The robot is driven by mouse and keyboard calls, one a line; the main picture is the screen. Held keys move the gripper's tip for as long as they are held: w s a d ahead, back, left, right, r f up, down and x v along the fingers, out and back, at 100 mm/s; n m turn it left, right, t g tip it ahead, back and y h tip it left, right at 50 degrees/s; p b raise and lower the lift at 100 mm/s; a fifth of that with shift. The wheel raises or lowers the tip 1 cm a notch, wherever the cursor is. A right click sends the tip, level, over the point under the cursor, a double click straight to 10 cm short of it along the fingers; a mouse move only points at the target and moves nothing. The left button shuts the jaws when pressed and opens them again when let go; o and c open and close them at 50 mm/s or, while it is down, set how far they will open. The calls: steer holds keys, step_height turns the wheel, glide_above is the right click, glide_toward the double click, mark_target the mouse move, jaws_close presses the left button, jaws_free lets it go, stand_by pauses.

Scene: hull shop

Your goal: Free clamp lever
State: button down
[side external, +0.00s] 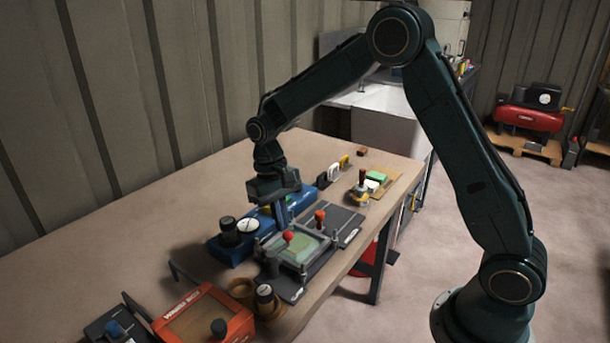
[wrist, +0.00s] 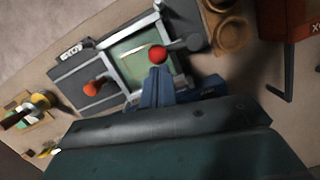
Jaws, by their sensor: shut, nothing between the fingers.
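A clamp fixture with a grey frame around a green panel (side external: 304,252) stands near the table's front edge; the panel also shows in the wrist view (wrist: 135,62). A lever with a red ball knob (side external: 288,236) lies over the frame; in the wrist view the knob (wrist: 158,54) joins a dark arm running right. A second, orange-red knob (side external: 320,214) stands on the dark plate to the right; it also shows in the wrist view (wrist: 92,88). My gripper (side external: 281,221) points down, shut and empty. Its blue fingertips (wrist: 158,72) appear close beside the red knob; I cannot tell whether they touch.
A blue case with black and white knobs (side external: 236,246) lies behind the fixture. An orange-framed box (side external: 205,318) and brown cups (side external: 242,289) stand at the front left. A small board with green and yellow parts (side external: 375,184) lies at the right. The table's back left is clear.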

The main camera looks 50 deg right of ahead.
steer(key=s+m, duration=0.1)
steer(key=m, duration=0.2)
steer(key=shift+s+d+y, duration=0.15)
steer(key=shift+s+y, duration=0.25)
steer(key=s+m, duration=0.1)
steer(key=m, duration=0.2)
steer(key=s+a+m+t, duration=0.1)
steer(key=s+m, duration=0.1)
steer(key=m, duration=0.1)
steer(key=s+a+m+y, duration=0.1)
steer(key=m, duration=0.3)
steer(key=shift+s+a+t, duration=0.2)
steer(key=shift+s+t, duration=0.1)
steer(key=shift+t, duration=0.1)
steer(key=shift+d, duration=0.1)
steer(key=d+r, duration=0.5)
steer(key=r, duration=0.6)
steer(key=shift+w+d, duration=0.25)
steer(key=shift+w, duration=0.15)
